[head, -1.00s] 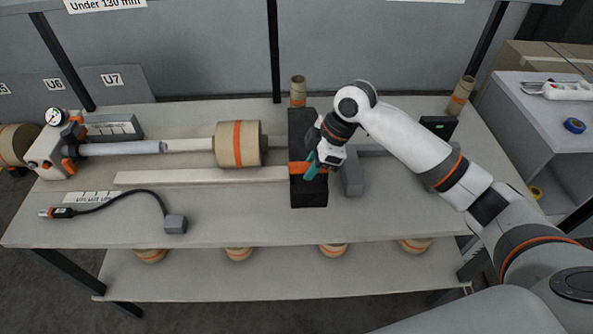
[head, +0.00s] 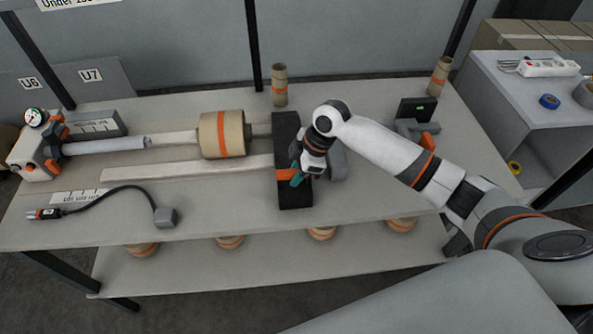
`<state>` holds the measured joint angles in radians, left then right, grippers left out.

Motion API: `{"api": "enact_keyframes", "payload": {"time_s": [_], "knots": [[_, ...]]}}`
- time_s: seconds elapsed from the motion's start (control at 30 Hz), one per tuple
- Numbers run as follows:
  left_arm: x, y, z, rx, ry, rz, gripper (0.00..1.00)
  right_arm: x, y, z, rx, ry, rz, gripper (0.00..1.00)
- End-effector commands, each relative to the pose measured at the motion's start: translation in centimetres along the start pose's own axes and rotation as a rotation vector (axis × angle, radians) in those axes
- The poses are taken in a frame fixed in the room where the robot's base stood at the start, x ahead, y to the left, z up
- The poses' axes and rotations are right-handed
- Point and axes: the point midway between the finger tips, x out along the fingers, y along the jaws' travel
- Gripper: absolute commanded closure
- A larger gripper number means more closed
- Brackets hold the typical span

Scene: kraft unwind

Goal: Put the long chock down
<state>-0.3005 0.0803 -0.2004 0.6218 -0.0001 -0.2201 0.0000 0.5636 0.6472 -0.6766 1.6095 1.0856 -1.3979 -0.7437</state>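A long black block with an orange band, which I take to be the long chock (head: 293,198), lies across the table beside the paper roll, its long side running from back to front. Whether it rests fully on the table I cannot tell. My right gripper (head: 297,179) is at its orange band from above, with a teal finger against or just over the block. The other finger is hidden, so its grip is unclear. My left gripper is not in view.
The kraft roll (head: 222,135) sits on a shaft left of the block. A pale bar (head: 190,171) ends at the block. A grey block (head: 338,163) stands close right of my gripper. A cardboard core (head: 279,86) stands behind.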

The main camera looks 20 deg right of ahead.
Motion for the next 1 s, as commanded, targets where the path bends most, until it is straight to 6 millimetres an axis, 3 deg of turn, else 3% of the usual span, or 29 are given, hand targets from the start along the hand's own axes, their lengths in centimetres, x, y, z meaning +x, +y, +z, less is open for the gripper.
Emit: {"api": "enact_keyframes", "payload": {"time_s": [0.1,0.47,1.0], "knots": [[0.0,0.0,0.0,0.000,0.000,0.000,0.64,0.0,0.0,0.0,0.000,0.000,0.001,0.58],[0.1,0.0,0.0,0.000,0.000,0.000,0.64,-0.7,-0.1,0.1,-0.001,0.000,-0.002,0.58],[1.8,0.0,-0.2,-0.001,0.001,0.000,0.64,-10.7,-0.1,0.1,0.000,0.000,-0.002,0.58]]}}
